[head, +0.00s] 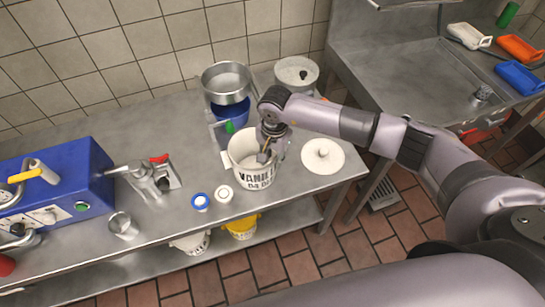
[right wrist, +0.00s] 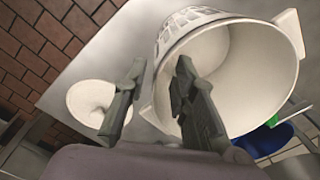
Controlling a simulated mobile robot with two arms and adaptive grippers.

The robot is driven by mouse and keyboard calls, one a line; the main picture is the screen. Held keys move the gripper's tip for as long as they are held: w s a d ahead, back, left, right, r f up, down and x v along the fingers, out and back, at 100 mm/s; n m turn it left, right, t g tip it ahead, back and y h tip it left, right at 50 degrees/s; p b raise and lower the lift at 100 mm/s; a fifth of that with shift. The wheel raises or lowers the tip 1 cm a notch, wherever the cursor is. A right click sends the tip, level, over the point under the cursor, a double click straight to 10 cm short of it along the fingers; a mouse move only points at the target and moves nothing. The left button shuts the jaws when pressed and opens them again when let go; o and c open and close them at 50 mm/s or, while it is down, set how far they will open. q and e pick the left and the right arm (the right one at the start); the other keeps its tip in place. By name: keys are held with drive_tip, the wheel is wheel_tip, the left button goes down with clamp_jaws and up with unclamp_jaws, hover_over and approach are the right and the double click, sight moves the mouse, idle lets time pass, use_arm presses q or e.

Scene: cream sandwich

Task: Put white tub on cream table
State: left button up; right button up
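The white tub (head: 252,181), with dark lettering on its side, stands upright and open on a steel table (head: 300,193). In the right wrist view the tub (right wrist: 275,45) shows its empty-looking inside and a side handle. My right gripper (head: 265,152) reaches down at the tub's right rim. In the right wrist view its two fingers (right wrist: 161,64) are apart, one over the tub's opening and one outside its wall. I cannot tell whether they touch the wall. My left gripper is not in view. I cannot tell which surface is the cream table.
A white round lid (head: 323,157) lies right of the tub. Behind are a steel pan (head: 226,75) above a blue container (head: 231,112) and another pot (head: 296,75). A blue machine (head: 70,180) stands far left.

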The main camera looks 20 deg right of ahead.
drive_tip(key=shift+r, duration=0.15)
drive_tip(key=shift+w+r, duration=0.1)
drive_tip(key=shift+r, duration=0.2)
wheel_tip(320, 180, up, 11)
drive_tip(key=b, duration=0.3)
drive_tip(key=shift+s+d+r+b, duration=0.15)
drive_tip(key=shift+s+b, duration=0.15)
drive_tip(key=shift+b, duration=0.1)
idle(0.8)
